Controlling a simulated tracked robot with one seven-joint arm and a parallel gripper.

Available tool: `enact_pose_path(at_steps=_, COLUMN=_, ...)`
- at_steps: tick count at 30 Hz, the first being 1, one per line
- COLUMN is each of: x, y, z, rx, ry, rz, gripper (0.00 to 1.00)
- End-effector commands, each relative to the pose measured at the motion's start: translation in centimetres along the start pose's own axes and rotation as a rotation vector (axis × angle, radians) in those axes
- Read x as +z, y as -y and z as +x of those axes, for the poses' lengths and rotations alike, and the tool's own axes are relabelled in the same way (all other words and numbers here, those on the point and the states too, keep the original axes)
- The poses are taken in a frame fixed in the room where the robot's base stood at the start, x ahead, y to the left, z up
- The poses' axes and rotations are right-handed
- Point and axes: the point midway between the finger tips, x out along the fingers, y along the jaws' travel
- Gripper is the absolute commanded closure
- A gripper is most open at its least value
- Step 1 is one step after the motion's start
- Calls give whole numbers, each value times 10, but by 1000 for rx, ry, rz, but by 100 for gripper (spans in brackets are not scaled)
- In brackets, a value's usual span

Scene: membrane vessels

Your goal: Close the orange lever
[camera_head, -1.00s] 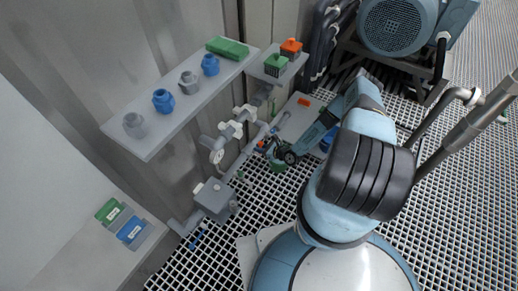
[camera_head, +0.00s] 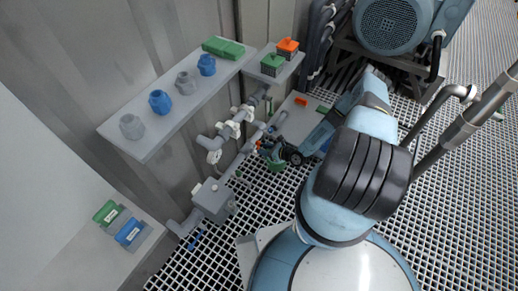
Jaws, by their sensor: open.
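My arm reaches down and left from the right side to the grey pipework along the wall. My gripper (camera_head: 265,151) is small in the view, open, and close to the vertical run of pipe. A small orange spot (camera_head: 258,144) shows right at the fingers; it looks like the orange lever, but its angle is too small to tell. I cannot tell whether the fingers touch it. A green round part (camera_head: 276,165) lies just below the gripper. My wrist and arm hide part of the area to the right.
A grey wall shelf (camera_head: 150,150) carries several blue and grey fittings and a green block (camera_head: 223,47). A smaller shelf holds a green box (camera_head: 272,65) and an orange box (camera_head: 287,47). A grey box (camera_head: 213,200) sits on the pipe below. A blue motor (camera_head: 393,25) stands at the back right.

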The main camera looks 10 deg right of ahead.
Motion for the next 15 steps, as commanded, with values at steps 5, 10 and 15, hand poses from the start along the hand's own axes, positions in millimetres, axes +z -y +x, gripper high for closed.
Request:
enact_pose_path(at_steps=5, x=0, y=1, z=-37, rx=-2, ry=0, rz=1, gripper=58)
enact_pose_path(at_steps=10, x=0, y=0, z=-67, rx=-1, ry=-1, rz=1, gripper=58)
enact_pose_path(at_steps=15, x=-1, y=0, z=-86, rx=1, ry=-1, rz=1, gripper=58)
